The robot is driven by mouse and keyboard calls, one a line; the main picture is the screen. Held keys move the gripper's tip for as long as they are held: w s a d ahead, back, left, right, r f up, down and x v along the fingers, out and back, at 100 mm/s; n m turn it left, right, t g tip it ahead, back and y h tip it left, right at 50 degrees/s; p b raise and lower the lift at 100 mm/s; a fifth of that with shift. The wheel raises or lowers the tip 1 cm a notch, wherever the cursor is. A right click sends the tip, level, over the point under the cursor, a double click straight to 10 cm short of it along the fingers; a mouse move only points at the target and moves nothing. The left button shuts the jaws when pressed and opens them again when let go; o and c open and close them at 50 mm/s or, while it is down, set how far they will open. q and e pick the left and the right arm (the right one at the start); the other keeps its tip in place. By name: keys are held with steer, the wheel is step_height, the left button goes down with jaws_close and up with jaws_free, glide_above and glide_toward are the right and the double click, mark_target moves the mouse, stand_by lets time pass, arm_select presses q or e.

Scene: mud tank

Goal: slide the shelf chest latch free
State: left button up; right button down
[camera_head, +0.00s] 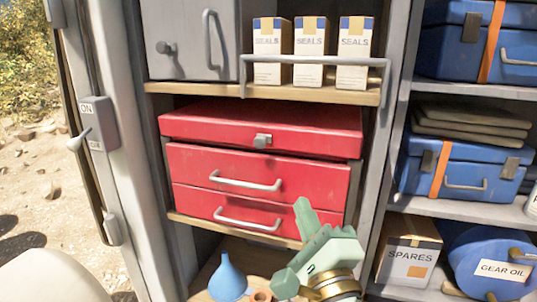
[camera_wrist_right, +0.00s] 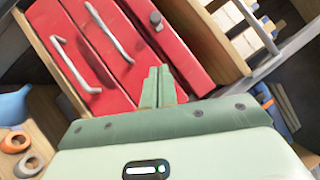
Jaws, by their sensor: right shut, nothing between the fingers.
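The red chest (camera_head: 262,165) sits on a wooden shelf in the grey cabinet, with a lid above two drawers. Its small grey latch (camera_head: 262,141) is at the middle of the lid's front edge. The latch also shows in the right wrist view (camera_wrist_right: 156,20), near the top. My right gripper (camera_head: 304,208) is shut and empty, in front of the lower drawer's right part, below and right of the latch. In the wrist view its fingertips (camera_wrist_right: 158,76) are together before the red fronts; I cannot tell whether they touch. My left gripper is not in view.
Drawer handles (camera_head: 246,183) stick out below the latch. A grey rail (camera_head: 315,60) fronts the SEALS boxes (camera_head: 311,46) above. A blue funnel (camera_head: 228,277) stands below. The switch post (camera_head: 95,122) is at left.

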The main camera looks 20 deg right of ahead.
steer(key=p, duration=0.2)
glide_toward(262, 141)
steer(key=w+d, duration=0.3)
steer(key=d, duration=0.1)
steer(key=w+a, duration=0.1)
steer(key=w+a+p, duration=0.1)
steer(key=w, duration=0.1)
steer(key=shift+w+a+r, duration=0.2)
steer(key=shift+r, duration=0.15)
steer(key=w+a, duration=0.1)
steer(key=a, duration=0.1)
steer(key=w+a, duration=0.1)
steer(key=shift+w+a+p, duration=0.15)
steer(key=shift+a+p, duration=0.2)
steer(key=shift+a, duration=0.05)
